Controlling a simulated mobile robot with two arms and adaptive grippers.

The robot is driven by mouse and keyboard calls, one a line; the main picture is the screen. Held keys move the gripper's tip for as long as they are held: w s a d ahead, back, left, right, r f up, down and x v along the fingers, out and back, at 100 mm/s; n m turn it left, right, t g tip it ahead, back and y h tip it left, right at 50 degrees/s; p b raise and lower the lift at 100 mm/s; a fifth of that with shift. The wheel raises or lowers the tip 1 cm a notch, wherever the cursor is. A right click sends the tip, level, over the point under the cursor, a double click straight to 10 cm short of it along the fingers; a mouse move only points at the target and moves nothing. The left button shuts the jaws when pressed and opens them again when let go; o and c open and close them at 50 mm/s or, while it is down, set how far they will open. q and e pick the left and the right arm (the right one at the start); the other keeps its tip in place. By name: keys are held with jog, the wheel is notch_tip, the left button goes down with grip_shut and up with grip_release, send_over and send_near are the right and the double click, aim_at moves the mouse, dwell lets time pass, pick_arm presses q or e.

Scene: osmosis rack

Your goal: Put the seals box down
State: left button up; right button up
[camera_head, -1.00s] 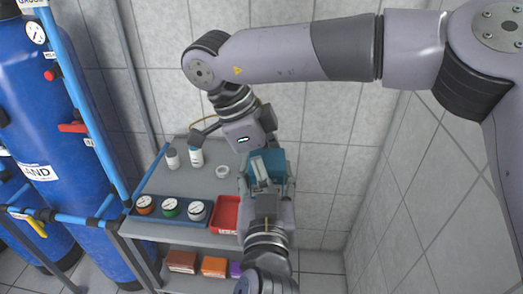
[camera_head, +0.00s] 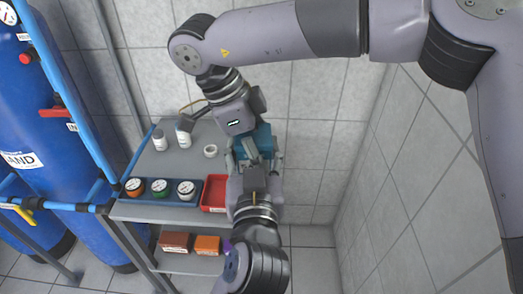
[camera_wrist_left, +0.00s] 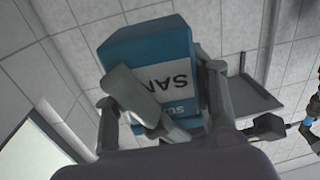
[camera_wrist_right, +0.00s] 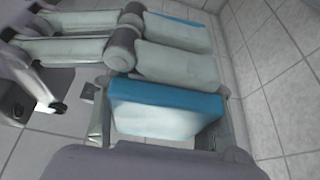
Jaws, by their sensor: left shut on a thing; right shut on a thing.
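A blue box (camera_head: 265,137) with a white label is held between my two grippers, above the right end of the rack. The left wrist view shows this blue box (camera_wrist_left: 150,48) close up, with "SAN" on its label and the rest covered by a finger. My left gripper (camera_head: 246,141) is shut on it from above. My right gripper (camera_head: 252,160) is shut on it from below. The right wrist view shows the blue box (camera_wrist_right: 165,97) between the fingers. No lettering that reads "seals" can be made out.
The grey rack's upper shelf (camera_head: 178,165) holds white bottles (camera_head: 183,138), a white ring (camera_head: 210,151), a blue gauge tray (camera_head: 172,200) and a red tray (camera_head: 212,205). Brown (camera_head: 175,241) and orange (camera_head: 207,245) boxes stand on the lower shelf. Tiled walls are close behind and right.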

jog(key=c, duration=0.4)
pick_arm(q)
jog(key=o, duration=1.3)
pick_arm(e)
jog(key=shift+c, duration=0.7)
pick_arm(q)
jog(key=shift+o, duration=0.2)
jog(key=shift+f, duration=0.1)
